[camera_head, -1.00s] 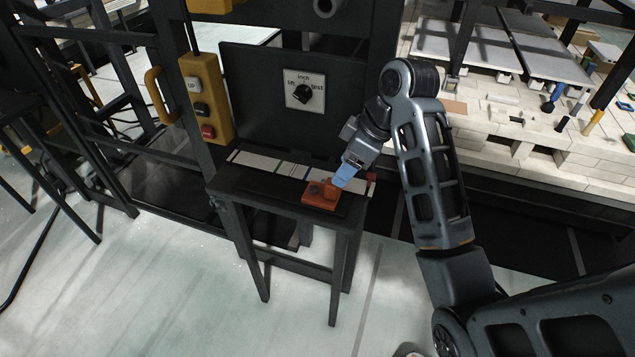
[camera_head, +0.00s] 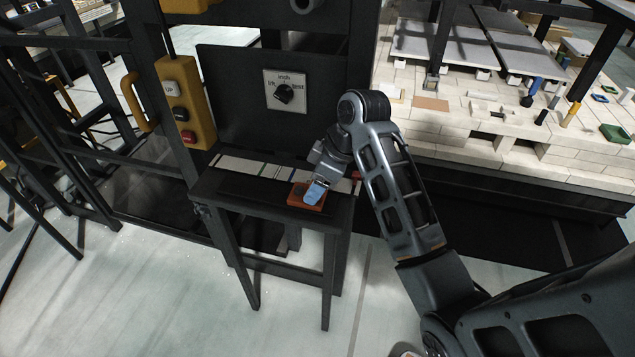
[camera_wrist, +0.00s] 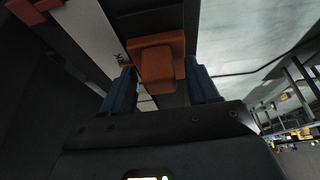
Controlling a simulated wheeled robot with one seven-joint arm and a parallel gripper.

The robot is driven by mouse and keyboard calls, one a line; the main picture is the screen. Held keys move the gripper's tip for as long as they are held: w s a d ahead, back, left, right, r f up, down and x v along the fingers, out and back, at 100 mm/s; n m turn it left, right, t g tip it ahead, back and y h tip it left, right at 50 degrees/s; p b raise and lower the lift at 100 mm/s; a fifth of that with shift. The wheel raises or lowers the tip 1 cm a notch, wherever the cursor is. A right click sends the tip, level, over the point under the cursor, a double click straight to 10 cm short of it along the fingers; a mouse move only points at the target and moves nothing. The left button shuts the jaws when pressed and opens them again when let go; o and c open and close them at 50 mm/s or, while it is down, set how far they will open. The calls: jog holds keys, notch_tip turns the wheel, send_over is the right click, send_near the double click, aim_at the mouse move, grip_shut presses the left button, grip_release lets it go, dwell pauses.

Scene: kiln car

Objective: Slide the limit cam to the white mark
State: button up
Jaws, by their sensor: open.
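The limit cam is an orange-red block (camera_head: 299,197) on the small dark table (camera_head: 240,190), near the right end of the light scale strip (camera_head: 245,166). The strip carries coloured marks; I cannot make out clearly which is the white mark. My gripper (camera_head: 314,194) has blue fingers and reaches down at the cam, covering part of it in the head view. In the wrist view the cam's raised orange part (camera_wrist: 160,66) shows between the two blue fingers (camera_wrist: 160,90). The fingers are open, with gaps on both sides of it.
A yellow button box (camera_head: 187,103) hangs left of a dark panel with a rotary switch (camera_head: 285,92). A small red piece (camera_head: 356,176) sits at the strip's right end. A kiln car of pale bricks (camera_head: 490,120) stands at the right.

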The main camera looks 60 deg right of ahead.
jog(key=shift+c, duration=0.2)
grip_shut()
dwell(0.3)
jog(key=w+a, duration=0.1)
jog(key=w, duration=0.2)
jog(key=w+a, duration=0.1)
jog(key=w, duration=0.2)
jog(key=w+a+p, duration=0.1)
jog(key=w, duration=0.2)
jog(key=shift+w+a, duration=0.2)
jog(key=shift+o, duration=0.2)
grip_release()
jog(key=shift+r, duration=0.1)
